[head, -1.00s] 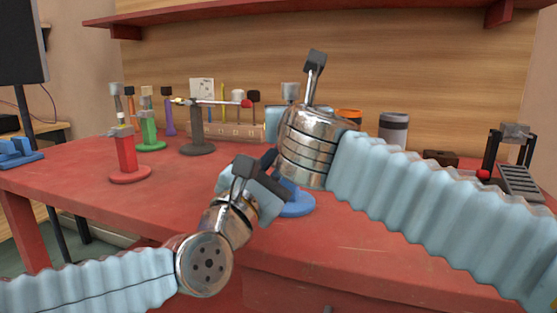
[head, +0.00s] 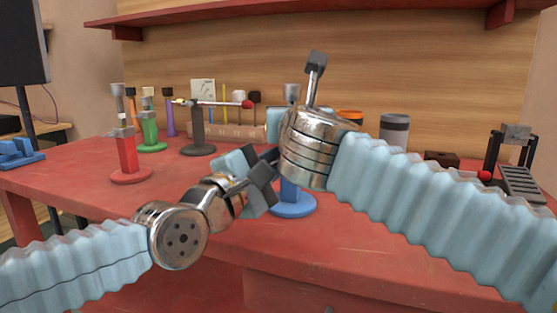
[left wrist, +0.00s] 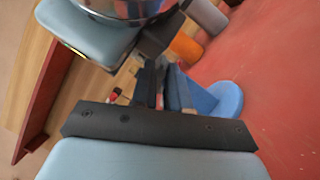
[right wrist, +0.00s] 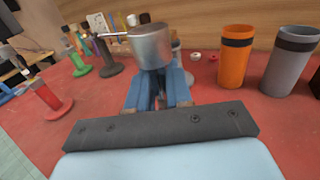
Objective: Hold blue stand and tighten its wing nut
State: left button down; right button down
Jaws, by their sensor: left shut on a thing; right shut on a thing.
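The blue stand stands on the red table; its round base (head: 293,207) shows below my right wrist, and the base also shows in the left wrist view (left wrist: 229,98). A metal can (right wrist: 150,46) sits at its top in the right wrist view. My right gripper (right wrist: 158,98) is shut on the stand's upper part, just below the can. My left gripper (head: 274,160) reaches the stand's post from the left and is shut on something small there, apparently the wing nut. The nut itself is hidden between the fingers.
A red stand (head: 127,160), a green stand (head: 150,135) and a dark stand with a red-tipped rod (head: 197,130) are at the left. An orange cup (right wrist: 235,58) and a grey cup (right wrist: 290,62) stand behind right. The table's front middle is clear.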

pick_arm(q)
jog(key=shift+m+g, duration=0.4)
jog(key=shift+m, duration=0.2)
jog(key=c, duration=1.3)
grip_release()
jog(key=shift+o, duration=0.2)
jog(key=v, duration=1.2)
